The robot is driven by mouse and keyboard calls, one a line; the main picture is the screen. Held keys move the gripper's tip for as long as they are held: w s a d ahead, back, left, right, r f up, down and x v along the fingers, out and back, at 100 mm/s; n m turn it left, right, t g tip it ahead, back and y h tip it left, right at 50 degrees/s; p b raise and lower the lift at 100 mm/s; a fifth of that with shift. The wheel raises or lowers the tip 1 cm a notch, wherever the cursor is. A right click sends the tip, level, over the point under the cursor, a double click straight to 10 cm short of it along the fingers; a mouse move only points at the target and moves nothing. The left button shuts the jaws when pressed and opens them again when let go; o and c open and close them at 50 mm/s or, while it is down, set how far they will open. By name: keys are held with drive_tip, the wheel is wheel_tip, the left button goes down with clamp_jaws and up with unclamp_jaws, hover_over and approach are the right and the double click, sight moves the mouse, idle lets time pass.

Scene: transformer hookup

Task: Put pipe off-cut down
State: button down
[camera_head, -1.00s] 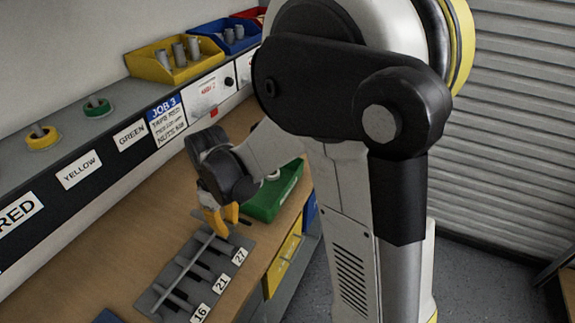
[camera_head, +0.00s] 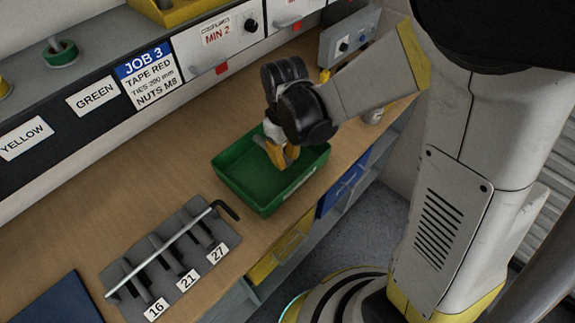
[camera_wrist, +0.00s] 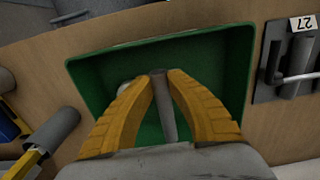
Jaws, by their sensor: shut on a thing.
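My gripper (camera_head: 283,157) with orange fingers is over the green tray (camera_head: 240,196) on the bench, inside its outline in the head view. In the wrist view the fingertips (camera_wrist: 162,76) close around a short grey pipe off-cut (camera_wrist: 163,105). The tray (camera_wrist: 95,72) lies behind them in that view. I cannot tell whether the pipe touches the tray floor.
A grey rack (camera_head: 192,250) labelled 16, 21 and 27 stands left of the tray, with a bent-ended rod (camera_head: 165,246) across it. A pale rounded thing (camera_wrist: 125,86) shows in the tray. A dark blue thing (camera_head: 58,300) lies at lower left. Bare bench lies behind the tray.

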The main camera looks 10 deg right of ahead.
sight(285, 178)
wheel_tip(285, 178, down, 3)
drive_tip(key=shift+a+b, duration=0.1)
drive_tip(key=shift+b, duration=0.3)
drive_tip(key=shift+f+b, duration=0.75)
drive_tip(key=shift+f, duration=1.15)
drive_tip(key=shift+f, duration=0.15)
drive_tip(key=c, duration=1.4)
unclamp_jaws()
